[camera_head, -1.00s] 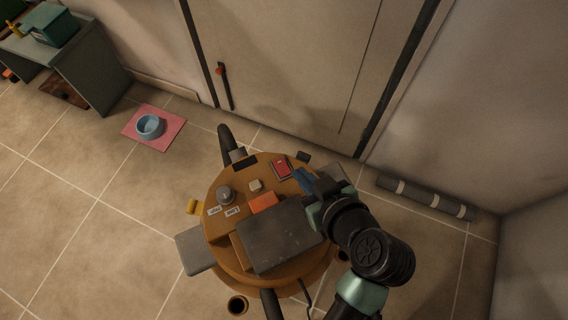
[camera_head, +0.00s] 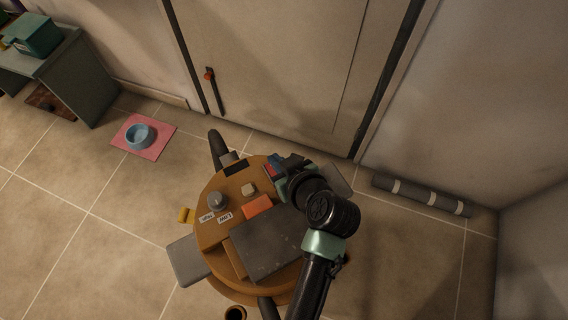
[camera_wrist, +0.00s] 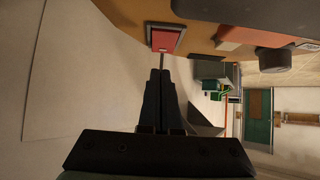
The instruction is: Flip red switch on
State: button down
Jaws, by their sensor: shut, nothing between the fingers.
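The red switch (camera_wrist: 165,40) sits in a dark frame on the wooden round-topped body. In the wrist view it lies straight ahead of the fingertips. My gripper (camera_wrist: 161,72) is shut and empty, its fingertips close to the switch's near edge. I cannot tell whether they touch it. In the head view my gripper (camera_head: 277,168) is over the switch's corner of the round top and mostly hides the switch. The switch's on or off position cannot be made out.
The round top (camera_head: 209,238) also carries a grey knob (camera_head: 217,201), a cream button (camera_head: 249,189), an orange block (camera_head: 258,206) and a grey plate (camera_head: 268,245). A door (camera_head: 275,60) stands behind. A pink mat with a blue bowl (camera_head: 140,135) lies on the floor at left.

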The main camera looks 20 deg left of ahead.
jog(key=shift+a+f, duration=0.1)
jog(key=shift+f, duration=1.05)
jog(key=shift+w+a+f+b, duration=0.1)
jog(key=shift+w+f+b, duration=0.05)
jog(key=shift+f+b, duration=0.25)
jog(key=shift+r, duration=0.1)
jog(key=shift+a, duration=0.1)
jog(key=shift+w+a+r, duration=0.15)
jog(key=shift+w+a, duration=0.4)
